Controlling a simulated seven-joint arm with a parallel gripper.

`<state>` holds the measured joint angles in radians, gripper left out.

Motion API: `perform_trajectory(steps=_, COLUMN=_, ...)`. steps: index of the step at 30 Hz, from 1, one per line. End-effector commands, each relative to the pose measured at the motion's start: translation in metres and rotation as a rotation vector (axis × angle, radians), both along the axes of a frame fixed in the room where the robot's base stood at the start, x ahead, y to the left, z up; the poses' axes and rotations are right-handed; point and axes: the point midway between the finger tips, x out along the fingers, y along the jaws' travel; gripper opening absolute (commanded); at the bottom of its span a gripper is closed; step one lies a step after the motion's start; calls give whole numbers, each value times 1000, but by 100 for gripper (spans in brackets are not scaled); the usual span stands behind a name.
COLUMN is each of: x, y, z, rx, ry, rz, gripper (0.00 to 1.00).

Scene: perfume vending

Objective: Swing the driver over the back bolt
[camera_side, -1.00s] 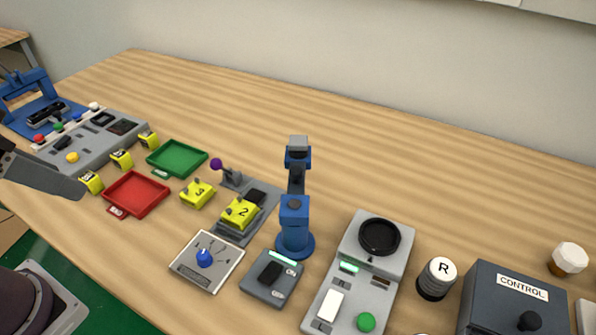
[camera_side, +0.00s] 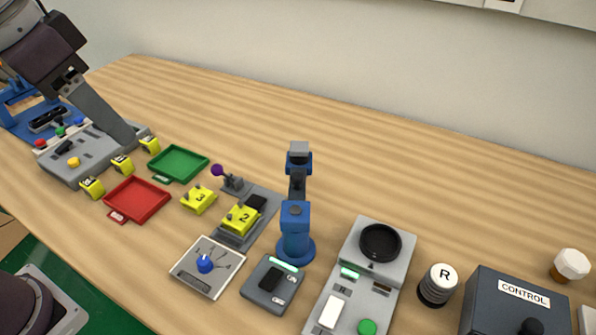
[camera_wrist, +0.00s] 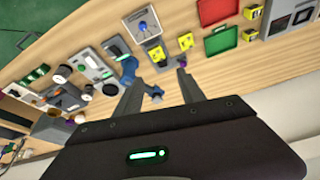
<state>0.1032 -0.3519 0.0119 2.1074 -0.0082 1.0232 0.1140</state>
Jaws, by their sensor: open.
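The driver is a blue post (camera_side: 295,238) with a jointed arm running toward the back of the table to a blue end with a grey cap (camera_side: 298,160). In the wrist view the post (camera_wrist: 128,68) stands beyond my fingers. To its left in the side view is a grey fixture (camera_side: 262,215) holding a yellow block marked 2 (camera_side: 240,217), with small bolts on top, too small to tell apart. The driver's arm is not over the block. My gripper (camera_wrist: 157,95) is open and empty; in the side view it is far left, above the grey panel.
A purple-knobbed lever (camera_side: 217,170) stands behind the fixture. A yellow block marked 3 (camera_side: 198,199), a red tray (camera_side: 136,199) and a green tray (camera_side: 177,164) are left. A blue-knob dial panel (camera_side: 207,267) and a switch box (camera_side: 272,284) are in front. The back table is clear.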

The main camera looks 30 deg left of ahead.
Motion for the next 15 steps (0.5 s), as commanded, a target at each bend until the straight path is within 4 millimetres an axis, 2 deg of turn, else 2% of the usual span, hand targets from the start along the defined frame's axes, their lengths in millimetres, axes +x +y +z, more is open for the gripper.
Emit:
perform_trajectory(steps=1, x=35, y=-14, z=3, rx=15, ry=50, rz=-69, gripper=46)
perform_trajectory(steps=3, x=81, y=-35, z=0, rx=40, ry=110, rz=-167, gripper=46)
perform_trajectory(steps=5, x=118, y=-57, z=-12, rx=61, ry=160, rz=-251, gripper=46)
perform_trajectory(steps=7, x=154, y=-84, z=-35, rx=86, ry=214, rz=-346, gripper=46)
perform_trajectory(steps=10, x=189, y=-119, z=-73, rx=116, ry=278, rz=-460, gripper=46)
perform_trajectory(steps=12, x=202, y=-137, z=-96, rx=132, ry=310, rz=-519, gripper=46)
perform_trajectory(steps=15, x=211, y=-152, z=-116, rx=145, ry=333, rz=-566, gripper=46)
